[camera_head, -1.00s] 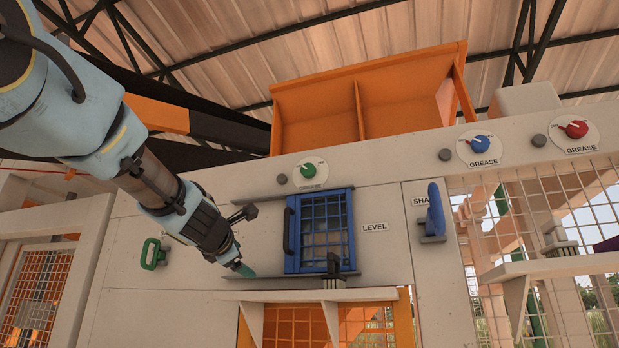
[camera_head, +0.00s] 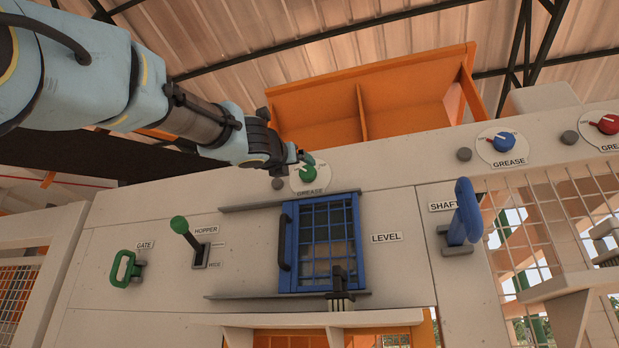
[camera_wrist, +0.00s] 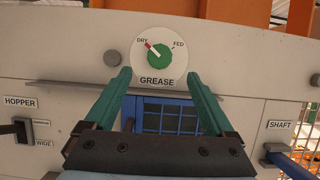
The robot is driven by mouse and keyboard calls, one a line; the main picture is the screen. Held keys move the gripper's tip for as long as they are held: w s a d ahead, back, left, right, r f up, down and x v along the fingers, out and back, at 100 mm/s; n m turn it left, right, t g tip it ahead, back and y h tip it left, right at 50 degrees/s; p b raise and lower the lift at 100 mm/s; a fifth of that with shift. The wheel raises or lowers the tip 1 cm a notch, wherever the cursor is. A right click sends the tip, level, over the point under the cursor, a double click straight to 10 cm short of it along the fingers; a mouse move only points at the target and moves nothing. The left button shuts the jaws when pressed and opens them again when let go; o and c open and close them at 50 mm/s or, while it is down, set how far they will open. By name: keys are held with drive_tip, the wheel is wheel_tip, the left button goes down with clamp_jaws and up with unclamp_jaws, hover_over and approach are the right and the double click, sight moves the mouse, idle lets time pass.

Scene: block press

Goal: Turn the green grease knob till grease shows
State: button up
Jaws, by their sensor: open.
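The green grease knob (camera_head: 308,173) sits on a round white dial above the blue mesh door. In the wrist view the green knob (camera_wrist: 159,60) is straight ahead, its red-and-white pointer at DRY on the upper left; FED is on the upper right. My gripper (camera_wrist: 159,74) is open and empty, with its two green fingers spread to either side below the dial. In the head view my gripper (camera_head: 300,156) is at the upper left of the knob and partly hides the dial. Whether a finger touches the knob cannot be told.
A grey round stud (camera_wrist: 114,58) is left of the dial. A ledge (camera_wrist: 75,86) and the blue mesh door (camera_head: 320,240) lie below. The hopper lever (camera_head: 187,235) and green gate handle (camera_head: 125,268) are lower left. Blue (camera_head: 503,142) and red (camera_head: 606,124) grease knobs are right.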

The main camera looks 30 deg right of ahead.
sight(307, 171)
drive_tip(key=p+x, duration=0.3)
drive_tip(key=x, duration=0.5)
drive_tip(key=shift+w+d+r, duration=0.1)
drive_tip(key=shift+w+d, duration=0.15)
drive_tip(key=shift+p+x, duration=0.45)
drive_tip(key=shift+x, duration=0.4)
drive_tip(key=c, duration=1.4)
